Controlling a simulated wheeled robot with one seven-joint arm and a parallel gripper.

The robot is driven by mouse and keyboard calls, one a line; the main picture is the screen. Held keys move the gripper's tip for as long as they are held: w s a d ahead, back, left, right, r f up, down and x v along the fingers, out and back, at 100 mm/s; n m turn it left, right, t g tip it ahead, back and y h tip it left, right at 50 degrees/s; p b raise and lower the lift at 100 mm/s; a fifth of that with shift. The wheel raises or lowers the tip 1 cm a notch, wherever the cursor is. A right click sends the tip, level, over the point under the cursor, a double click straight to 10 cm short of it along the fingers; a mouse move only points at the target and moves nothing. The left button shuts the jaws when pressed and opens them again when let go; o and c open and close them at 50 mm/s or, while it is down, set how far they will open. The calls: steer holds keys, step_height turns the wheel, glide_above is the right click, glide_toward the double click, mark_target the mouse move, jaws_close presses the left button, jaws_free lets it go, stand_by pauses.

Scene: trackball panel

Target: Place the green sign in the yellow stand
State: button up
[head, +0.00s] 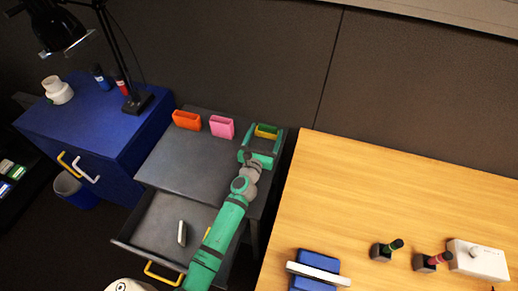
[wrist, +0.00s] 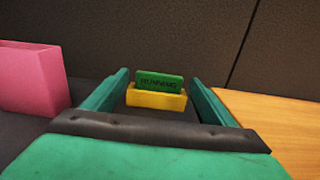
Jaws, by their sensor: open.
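The green sign (wrist: 160,82) stands upright in the slot of the yellow stand (wrist: 157,99) in the wrist view. In the head view the green sign (head: 266,129) and the yellow stand (head: 265,135) are at the back right of the grey cabinet top. My gripper (head: 260,157) is open, its two fingers spread in front of the stand. In the wrist view my gripper (wrist: 160,90) frames the stand, with a finger to either side and nothing held. The lower part of the sign is hidden inside the stand.
A pink stand (head: 221,127) and an orange stand (head: 187,120) sit left on the cabinet top (head: 185,155). Below, a drawer (head: 165,232) is open with a white object (head: 182,233) inside. A wooden table (head: 400,195) is close on the right.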

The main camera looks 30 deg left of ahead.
steer(key=v, duration=0.5)
steer(key=shift+a+r, duration=0.1)
steer(key=shift+a, duration=0.05)
steer(key=shift+v, duration=3.1)
steer(key=shift+s, duration=0.3)
steer(key=shift+d, duration=0.25)
